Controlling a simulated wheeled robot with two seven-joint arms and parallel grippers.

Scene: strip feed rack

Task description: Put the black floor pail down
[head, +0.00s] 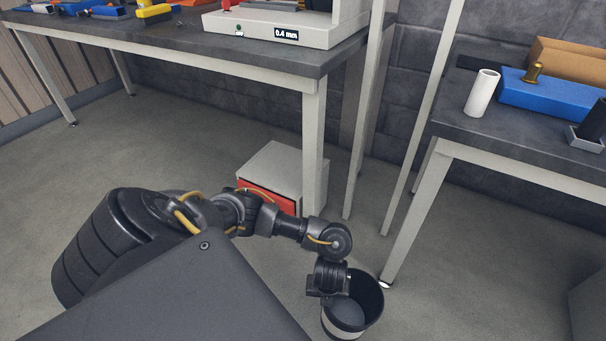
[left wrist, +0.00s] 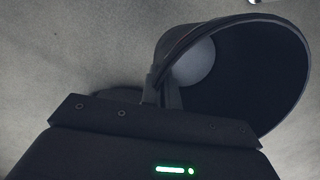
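The black floor pail (head: 371,296) is at the lower middle right of the head view, dark inside with a pale band around its lower outside. My left arm reaches over to it, and my left gripper (head: 335,296) is at the left side of its rim. In the left wrist view the pail's open mouth (left wrist: 262,75) fills the upper right. The left gripper's fingers (left wrist: 163,92) are closed on the pail's rim. I cannot tell whether the pail's bottom touches the floor. My right gripper is not in view.
A workbench (head: 170,38) stands at the back left and another (head: 515,160) at the right, its near leg close to the pail. A grey box with a red front (head: 270,192) stands on the floor under the left bench. The floor (head: 440,310) right of the pail is clear.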

